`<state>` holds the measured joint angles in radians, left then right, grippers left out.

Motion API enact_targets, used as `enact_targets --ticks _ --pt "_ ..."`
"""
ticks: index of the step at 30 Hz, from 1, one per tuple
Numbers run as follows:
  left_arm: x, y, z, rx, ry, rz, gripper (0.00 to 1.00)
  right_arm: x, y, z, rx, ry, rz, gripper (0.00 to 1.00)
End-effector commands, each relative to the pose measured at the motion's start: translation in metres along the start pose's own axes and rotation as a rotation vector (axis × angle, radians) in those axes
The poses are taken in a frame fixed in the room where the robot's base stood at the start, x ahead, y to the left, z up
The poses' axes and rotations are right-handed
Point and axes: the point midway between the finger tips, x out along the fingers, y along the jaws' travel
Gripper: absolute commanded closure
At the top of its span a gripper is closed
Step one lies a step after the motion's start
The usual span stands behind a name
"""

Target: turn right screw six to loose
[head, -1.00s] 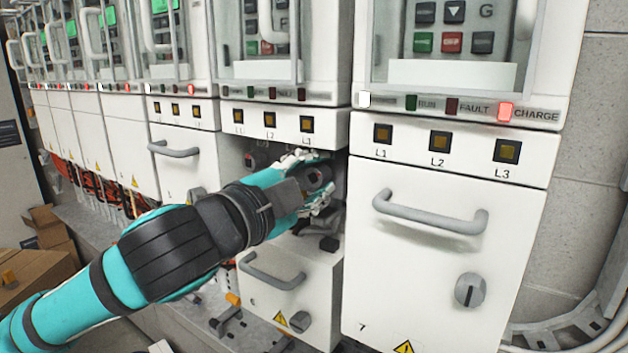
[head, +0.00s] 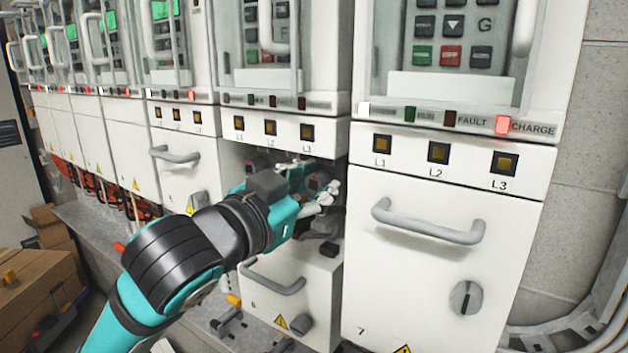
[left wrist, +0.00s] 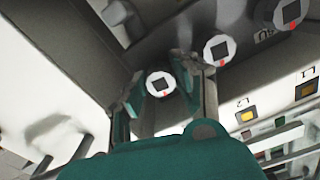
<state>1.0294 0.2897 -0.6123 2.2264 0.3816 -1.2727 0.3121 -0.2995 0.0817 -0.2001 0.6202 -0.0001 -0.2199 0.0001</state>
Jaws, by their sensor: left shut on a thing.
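My left gripper (head: 318,195) reaches into the open compartment of cabinet six, whose white front (head: 312,283) with a handle is lowered below. In the left wrist view its two fingers (left wrist: 166,90) sit on either side of the right screw (left wrist: 160,83), a pale round head with a dark square centre and a red mark at its lower edge. The fingers are shut on it. The middle screw (left wrist: 218,48) and another screw (left wrist: 290,12) lie in a row beyond, each with a red mark. In the head view the gripper largely hides the screws. My right gripper is out of view.
Cabinet seven (head: 440,260), with its front closed and a handle, stands close on the right of my gripper. Cabinet five (head: 180,165) is on the left, also closed. A cardboard box (head: 38,275) lies at the lower left.

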Motion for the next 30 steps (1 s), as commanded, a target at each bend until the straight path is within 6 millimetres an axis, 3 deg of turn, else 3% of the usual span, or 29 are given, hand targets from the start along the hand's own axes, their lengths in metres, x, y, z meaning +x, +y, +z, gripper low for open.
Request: enact_targets --ticks 20,21,22,30 --pt "0.0 0.0003 0.0008 -0.065 -0.002 0.001 1.0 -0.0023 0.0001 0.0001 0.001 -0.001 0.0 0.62" --pt "0.0 0.0003 0.0008 -0.065 -0.002 0.001 0.69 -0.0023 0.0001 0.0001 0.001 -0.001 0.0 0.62" --pt "0.0 0.0003 0.0008 -0.065 -0.002 0.001 0.65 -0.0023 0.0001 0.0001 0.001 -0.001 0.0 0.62" --pt "-0.0004 0.0 0.0003 -0.064 -0.001 0.0 0.62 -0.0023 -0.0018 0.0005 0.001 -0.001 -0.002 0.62"
